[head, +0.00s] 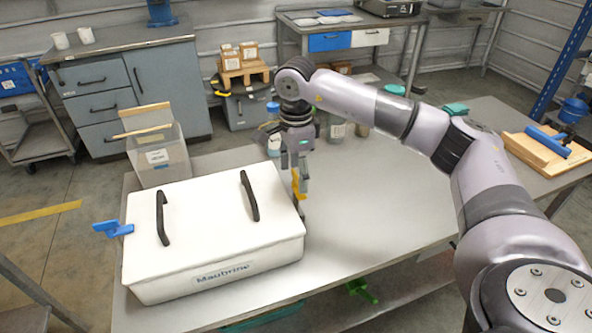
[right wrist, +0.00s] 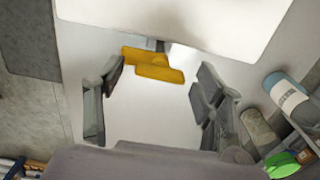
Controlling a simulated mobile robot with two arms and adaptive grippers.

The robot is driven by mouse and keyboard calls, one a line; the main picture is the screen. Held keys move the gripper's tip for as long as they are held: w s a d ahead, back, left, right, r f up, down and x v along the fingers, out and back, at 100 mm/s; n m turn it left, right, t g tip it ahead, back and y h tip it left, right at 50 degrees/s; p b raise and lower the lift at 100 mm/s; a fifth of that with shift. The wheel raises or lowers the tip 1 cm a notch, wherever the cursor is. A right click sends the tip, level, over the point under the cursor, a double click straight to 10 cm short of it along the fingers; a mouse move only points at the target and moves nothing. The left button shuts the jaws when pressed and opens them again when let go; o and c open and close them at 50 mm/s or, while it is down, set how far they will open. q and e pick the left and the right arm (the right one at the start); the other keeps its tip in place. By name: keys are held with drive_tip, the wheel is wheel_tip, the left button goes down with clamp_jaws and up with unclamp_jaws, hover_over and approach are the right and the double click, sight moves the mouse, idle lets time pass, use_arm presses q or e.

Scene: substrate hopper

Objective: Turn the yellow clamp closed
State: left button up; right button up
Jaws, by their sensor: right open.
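A white lidded box (head: 205,238) labelled "Maubrine" stands on the metal table, with two dark handles on its lid. The yellow clamp (head: 297,186) is at the box's right side, partly hidden by my right gripper (head: 301,172). In the right wrist view the yellow clamp (right wrist: 152,64) lies across the gap between my open right fingers (right wrist: 155,90), toward the box. The fingers look apart from it on both sides; I cannot tell exact depth. A blue clamp (head: 112,229) sticks out from the box's left side. My left gripper is not in view.
A clear bin (head: 158,160) stands behind the box at the left. Several jars (head: 337,131) stand behind my right gripper. A wooden board (head: 548,152) with a blue tool lies at the right. The table (head: 370,205) right of the box is clear.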

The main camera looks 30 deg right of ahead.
drive_tip(key=shift+c, duration=0.4)
drive_tip(key=c, duration=1.1)
drive_tip(key=shift+m, duration=0.3)
drive_tip(key=m, duration=1.3)
drive_tip(key=shift+m+p, duration=0.3)
drive_tip(key=shift+p, duration=0.05)
drive_tip(key=shift+m, duration=1.9)
